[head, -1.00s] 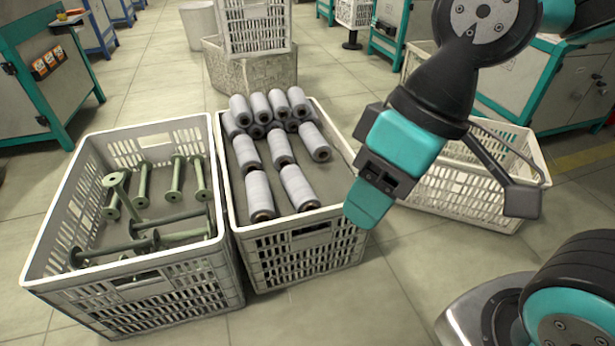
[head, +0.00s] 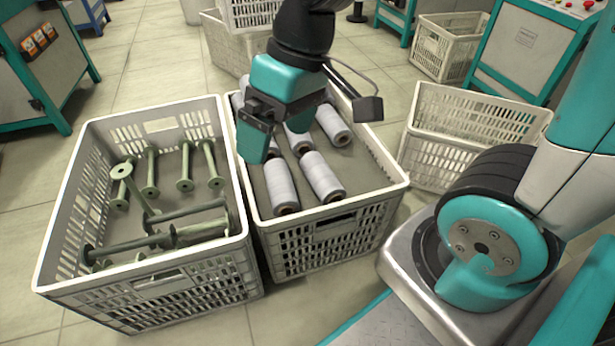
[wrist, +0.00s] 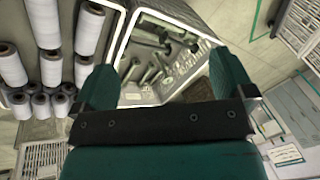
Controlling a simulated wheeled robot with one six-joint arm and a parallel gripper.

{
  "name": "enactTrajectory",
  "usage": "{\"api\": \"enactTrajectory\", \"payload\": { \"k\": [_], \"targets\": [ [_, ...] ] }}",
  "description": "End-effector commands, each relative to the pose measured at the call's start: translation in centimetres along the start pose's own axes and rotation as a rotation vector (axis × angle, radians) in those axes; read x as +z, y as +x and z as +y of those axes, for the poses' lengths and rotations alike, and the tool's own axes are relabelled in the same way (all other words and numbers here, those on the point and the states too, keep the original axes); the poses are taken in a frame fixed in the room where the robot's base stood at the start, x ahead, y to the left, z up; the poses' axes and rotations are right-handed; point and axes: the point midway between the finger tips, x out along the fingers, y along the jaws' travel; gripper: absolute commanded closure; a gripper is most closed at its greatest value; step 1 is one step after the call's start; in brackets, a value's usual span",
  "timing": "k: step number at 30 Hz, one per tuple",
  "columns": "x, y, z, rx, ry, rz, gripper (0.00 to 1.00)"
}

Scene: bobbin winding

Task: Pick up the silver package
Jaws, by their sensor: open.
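Several silver-grey yarn packages (head: 322,177) lie in the middle crate (head: 318,222), wound on brown cores. Another package (head: 281,186) lies beside it, nearer the crate's left wall. I cannot tell which one the task means. My gripper (head: 262,134) is over the left part of this crate, pointing down, and hides some packages at the back. In the wrist view my gripper (wrist: 165,78) shows two teal fingers spread apart with nothing between them. Packages (wrist: 88,30) show there to the left of the fingers.
A left crate (head: 165,285) holds several green empty bobbins (head: 152,172) and stands close beside the middle crate. Empty crates (head: 468,112) stand to the right. Another crate (head: 228,45) is behind. Clear floor (head: 300,320) lies in front.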

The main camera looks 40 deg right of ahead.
Motion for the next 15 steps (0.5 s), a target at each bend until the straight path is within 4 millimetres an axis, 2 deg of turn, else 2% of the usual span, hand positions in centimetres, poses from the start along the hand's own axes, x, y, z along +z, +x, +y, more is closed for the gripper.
{"api": "enactTrajectory", "payload": {
  "k": [1, 4, 6, 9, 12, 15],
  "targets": [
    [-1.5, 1.1, 3.2, 0.021, 0.084, -0.008, 0.0],
    [-3.9, 3.3, 10.0, 0.075, 0.24, -0.01, 0.0],
    [-4.5, 5.0, 15.0, 0.112, 0.34, -0.014, 0.0],
    [-4.2, 7.3, 21.2, 0.158, 0.461, -0.024, 0.0],
    [-3.3, 9.2, 25.8, 0.191, 0.546, -0.035, 0.0],
    [-2.4, 10.4, 28.5, 0.213, 0.595, -0.041, 0.0]
  ]
}}
